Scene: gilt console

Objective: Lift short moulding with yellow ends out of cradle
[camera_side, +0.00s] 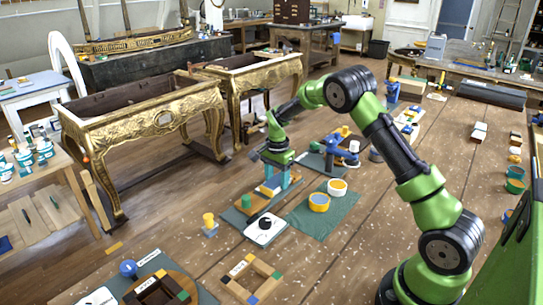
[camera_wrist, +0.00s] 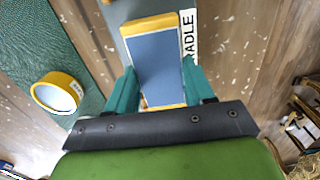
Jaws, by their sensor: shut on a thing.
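The short moulding (camera_wrist: 156,62) has a blue face and yellow ends. In the wrist view it lies between the two teal fingers of my gripper (camera_wrist: 162,88), which is shut on it. In the side view the moulding (camera_side: 270,187) shows low under my gripper (camera_side: 277,180), over a teal base strip. The cradle label (camera_wrist: 188,38), a white strip reading "RADLE" in the visible part, lies along the moulding's right side. The cradle itself is mostly hidden by the moulding and fingers, so I cannot tell whether the moulding still touches it.
A white plate with a black knob (camera_side: 265,227) lies in front. A yellow-topped post (camera_side: 209,223) stands left. A wooden frame (camera_side: 251,279) lies nearer.

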